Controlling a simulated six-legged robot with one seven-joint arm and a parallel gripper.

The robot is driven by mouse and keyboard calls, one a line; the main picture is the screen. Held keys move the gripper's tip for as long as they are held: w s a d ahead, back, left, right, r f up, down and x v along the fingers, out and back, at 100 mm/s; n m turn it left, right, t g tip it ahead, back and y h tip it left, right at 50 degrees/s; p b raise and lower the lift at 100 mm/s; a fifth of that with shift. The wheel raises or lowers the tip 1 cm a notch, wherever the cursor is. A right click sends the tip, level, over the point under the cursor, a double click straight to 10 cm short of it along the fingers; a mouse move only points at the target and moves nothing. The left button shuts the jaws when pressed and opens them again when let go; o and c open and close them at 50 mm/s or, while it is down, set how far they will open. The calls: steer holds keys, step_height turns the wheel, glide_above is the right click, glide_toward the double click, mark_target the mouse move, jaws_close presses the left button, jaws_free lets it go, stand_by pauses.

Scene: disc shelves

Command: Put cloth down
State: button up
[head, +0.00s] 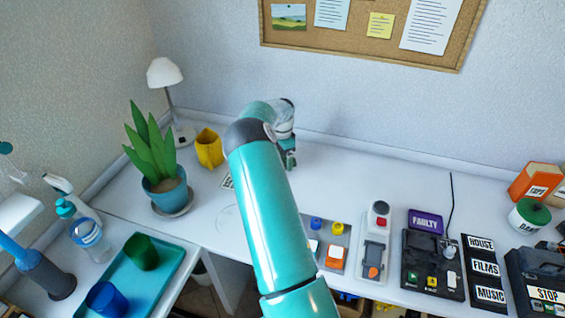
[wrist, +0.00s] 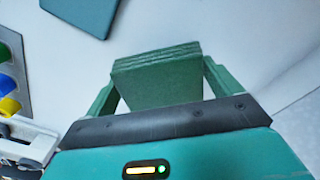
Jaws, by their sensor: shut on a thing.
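My gripper (wrist: 158,88) is shut on the green folded cloth (wrist: 160,80) in the wrist view. The cloth sits between the two green fingers as a layered, flat-sided bundle. The white desk surface shows beyond it; I cannot tell whether the cloth touches it. In the head view my gripper (head: 289,160) is at the back middle of the desk, near the wall. My arm hides part of the desk in front of it, and the cloth cannot be told apart from the fingers there.
A yellow pot (head: 209,149) and a potted plant (head: 165,190) stand left of my gripper. A grey tray (head: 341,238) with coloured pieces lies front right. A teal flat thing (wrist: 85,14) lies near the cloth in the wrist view. Clear desk (head: 370,170) extends right of my gripper.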

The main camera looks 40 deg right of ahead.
step_height(320, 180, down, 3)
steer(key=shift+w+f, duration=0.1)
steer(key=shift+f, duration=0.05)
steer(key=shift+f, duration=0.4)
steer(key=shift+f, duration=0.3)
steer(key=o, duration=0.8)
steer(key=shift+f, duration=0.15)
steer(key=shift+c, duration=0.2)
step_height(320, 180, up, 14)
steer(key=shift+f, duration=0.1)
